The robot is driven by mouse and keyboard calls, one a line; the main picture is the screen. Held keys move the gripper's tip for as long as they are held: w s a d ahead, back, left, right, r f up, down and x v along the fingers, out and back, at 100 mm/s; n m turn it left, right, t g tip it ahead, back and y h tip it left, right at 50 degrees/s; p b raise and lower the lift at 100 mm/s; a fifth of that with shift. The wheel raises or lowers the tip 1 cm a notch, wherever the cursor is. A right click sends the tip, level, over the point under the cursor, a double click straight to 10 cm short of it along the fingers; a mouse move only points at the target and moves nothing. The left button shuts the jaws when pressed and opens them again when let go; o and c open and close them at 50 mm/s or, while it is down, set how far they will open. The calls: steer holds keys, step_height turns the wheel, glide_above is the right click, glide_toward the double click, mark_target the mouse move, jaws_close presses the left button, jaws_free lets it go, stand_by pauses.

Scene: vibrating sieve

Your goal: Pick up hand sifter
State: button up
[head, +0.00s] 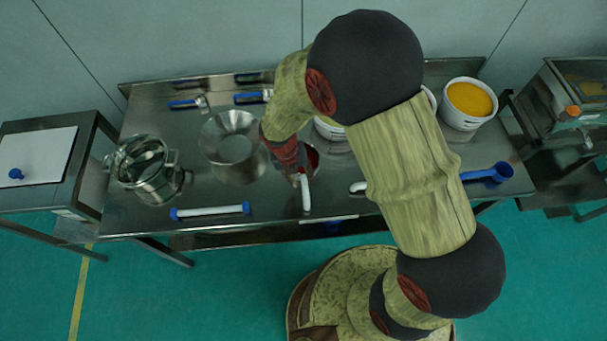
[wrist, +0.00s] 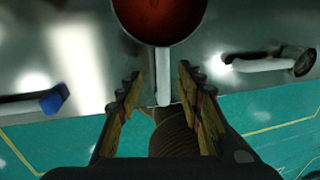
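The hand sifter is a round red bowl with a white handle (head: 306,196), lying near the front edge of the metal table, its bowl partly hidden by my arm in the head view. In the wrist view, the red bowl of the sifter (wrist: 160,18) is at the top, with the handle pointing down towards me. My gripper (wrist: 160,88) is open, with one finger on each side of the handle and a gap to both. In the head view, my gripper (head: 298,175) is at the sifter, its fingers mostly hidden.
On the metal table (head: 270,222) stand a steel pot (head: 150,180), a steel funnel (head: 233,147) and a tub of orange powder (head: 469,102). A white bar with blue ends (head: 210,211) lies left of the sifter. A blue scoop (head: 487,174) lies at the right.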

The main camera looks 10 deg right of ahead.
mark_target(304, 185)
steer(key=f, duration=0.1)
steer(key=d+f+b, duration=0.1)
steer(key=f, duration=0.2)
steer(key=shift+s+d+f, duration=0.2)
steer(key=shift+s+f, duration=0.05)
steer(key=shift+f, duration=0.1)
steer(key=shift+c, duration=0.4)
jaws_close()
